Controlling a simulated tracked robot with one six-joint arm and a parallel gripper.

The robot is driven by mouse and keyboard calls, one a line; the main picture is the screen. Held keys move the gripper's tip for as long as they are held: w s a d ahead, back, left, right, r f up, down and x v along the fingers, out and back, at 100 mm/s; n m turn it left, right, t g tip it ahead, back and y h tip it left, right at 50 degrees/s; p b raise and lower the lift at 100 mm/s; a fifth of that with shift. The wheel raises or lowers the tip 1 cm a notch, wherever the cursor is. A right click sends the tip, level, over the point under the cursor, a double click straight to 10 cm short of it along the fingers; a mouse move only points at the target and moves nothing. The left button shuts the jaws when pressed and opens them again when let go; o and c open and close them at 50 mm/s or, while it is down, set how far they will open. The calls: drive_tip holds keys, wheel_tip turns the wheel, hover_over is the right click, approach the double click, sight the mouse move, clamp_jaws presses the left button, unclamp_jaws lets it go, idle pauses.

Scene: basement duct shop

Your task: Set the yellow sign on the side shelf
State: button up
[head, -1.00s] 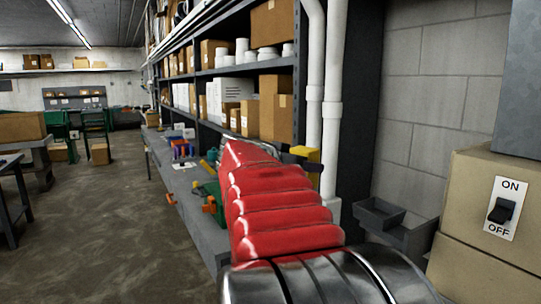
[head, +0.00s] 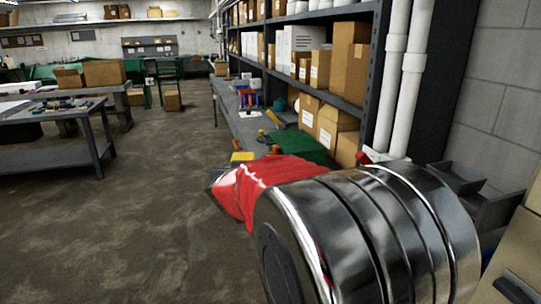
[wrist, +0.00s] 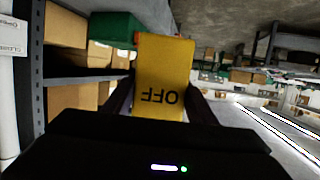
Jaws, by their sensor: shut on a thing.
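The yellow sign (wrist: 164,62), a flat plate with dark "OFF" lettering upside down, stands up between the two dark fingers of my gripper (wrist: 163,98) in the wrist view. The gripper is shut on it. In the head view only a small yellow piece of the sign (head: 242,156) shows past my red-sleeved arm, which hides most of the gripper. Grey shelving (head: 320,97) with boxes runs along the right side, above a long grey bench (head: 240,122). I cannot tell which level is the side shelf. The sign seems clear of both.
A green box (head: 302,147) and cartons (head: 335,130) sit under the shelving, close beyond my arm. White pipes (head: 402,90) stand at the right. A grey table (head: 55,128) with small items is at the left. The floor between is open.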

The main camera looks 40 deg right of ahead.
drive_tip(key=a+f+n+t+y, duration=0.1)
drive_tip(key=a+f+n+y, duration=0.1)
drive_tip(key=a+f, duration=0.4)
drive_tip(key=w+a+f+n+t+y, duration=0.1)
drive_tip(key=a+f+n+y, duration=0.2)
drive_tip(key=a, duration=0.9)
drive_tip(key=a+f+n+t+y, duration=0.1)
drive_tip(key=a+f+n+y, duration=0.2)
drive_tip(key=a+f, duration=0.7)
drive_tip(key=shift+w+y, duration=0.25)
drive_tip(key=shift+y, duration=0.45)
drive_tip(key=shift+s, duration=0.1)
